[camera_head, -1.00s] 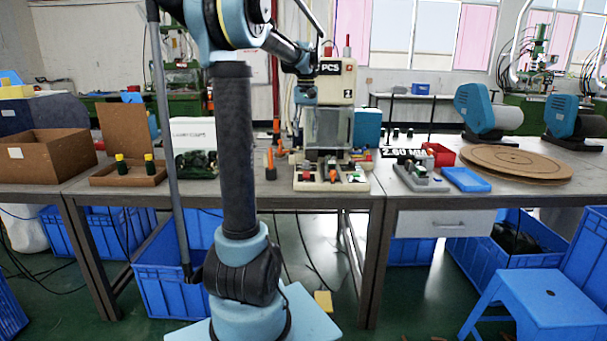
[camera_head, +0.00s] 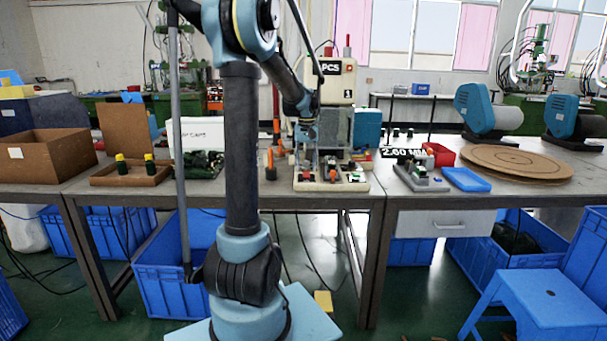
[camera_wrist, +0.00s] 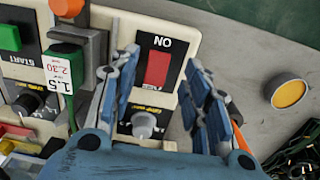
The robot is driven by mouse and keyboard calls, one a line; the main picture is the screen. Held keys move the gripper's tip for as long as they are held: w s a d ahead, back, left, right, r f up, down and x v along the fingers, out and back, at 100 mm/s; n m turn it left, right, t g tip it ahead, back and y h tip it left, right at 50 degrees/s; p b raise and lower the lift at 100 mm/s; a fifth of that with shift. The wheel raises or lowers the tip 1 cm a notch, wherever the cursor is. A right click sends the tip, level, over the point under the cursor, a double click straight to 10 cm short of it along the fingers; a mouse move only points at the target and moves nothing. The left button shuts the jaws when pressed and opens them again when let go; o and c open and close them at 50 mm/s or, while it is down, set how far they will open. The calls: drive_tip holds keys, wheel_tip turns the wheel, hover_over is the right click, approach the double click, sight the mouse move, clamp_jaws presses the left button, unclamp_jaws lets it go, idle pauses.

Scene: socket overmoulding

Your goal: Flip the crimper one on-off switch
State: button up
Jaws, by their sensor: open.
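The crimper (camera_head: 337,90) is a cream machine marked PCS on the table, with its base panel facing me. In the wrist view, a red rocker switch (camera_wrist: 158,68) sits on a black plate marked ON on the cream panel (camera_wrist: 190,22). My gripper (camera_wrist: 160,62) is open, with one blue-grey finger pair on each side of the switch in the picture. Nothing is between the fingers; whether they touch the panel I cannot tell. In the head view my gripper (camera_head: 307,165) is low at the crimper's left front, and the switch cannot be made out.
In the wrist view, a grey knob (camera_wrist: 144,124) lies below the switch, with a green START button (camera_wrist: 9,38) and an orange button (camera_wrist: 66,8) to the left. Orange-handled tools (camera_head: 270,165) stand left of the crimper.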

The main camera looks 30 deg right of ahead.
sight(306, 176)
drive_tip(key=shift+f, duration=1.75)
clamp_jaws()
